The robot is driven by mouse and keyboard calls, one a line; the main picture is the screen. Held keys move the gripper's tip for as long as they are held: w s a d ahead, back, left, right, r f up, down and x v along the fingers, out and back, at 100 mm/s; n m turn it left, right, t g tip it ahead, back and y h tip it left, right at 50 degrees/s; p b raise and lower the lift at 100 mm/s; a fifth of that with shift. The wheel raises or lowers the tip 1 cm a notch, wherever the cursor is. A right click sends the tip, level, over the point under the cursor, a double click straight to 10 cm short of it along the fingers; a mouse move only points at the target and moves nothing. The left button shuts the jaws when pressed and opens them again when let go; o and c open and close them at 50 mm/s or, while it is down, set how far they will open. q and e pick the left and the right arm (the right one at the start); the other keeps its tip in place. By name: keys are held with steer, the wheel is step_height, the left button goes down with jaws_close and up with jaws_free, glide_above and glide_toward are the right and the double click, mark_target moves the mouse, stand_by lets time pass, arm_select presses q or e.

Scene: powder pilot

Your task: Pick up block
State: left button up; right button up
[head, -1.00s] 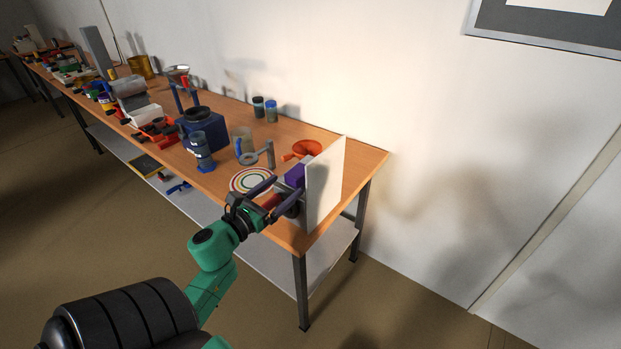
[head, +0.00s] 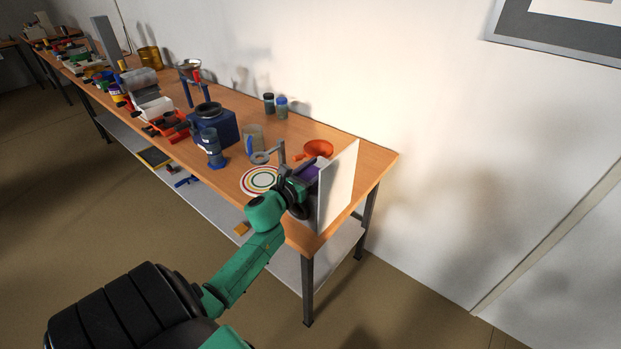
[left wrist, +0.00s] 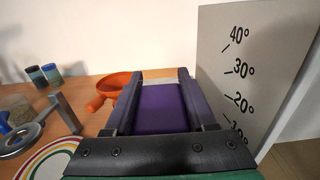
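A purple block (head: 309,173) stands on the near right end of the wooden bench, beside an upright pale board. In the left wrist view the block (left wrist: 161,108) lies between the two dark fingers of my left gripper (left wrist: 160,85), one finger along each side. The fingers are spread wide, and any gap to the block is too thin to make out. In the head view my left gripper (head: 303,178) comes in from the left at bench height and partly hides the block. My right gripper is not in view.
The pale board (head: 338,187) with printed angle marks stands close right of the gripper. An orange funnel-like dish (head: 318,148) is behind it. A ringed round plate (head: 258,181), a grey stand (head: 282,153) and a blue machine (head: 215,128) are to the left.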

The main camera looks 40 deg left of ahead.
mark_target(317, 167)
arm_select(q)
jaws_close()
steer(key=shift+r, duration=0.25)
step_height(317, 167, up, 20)
steer(key=p, duration=0.4)
steer(key=shift+f, duration=0.25)
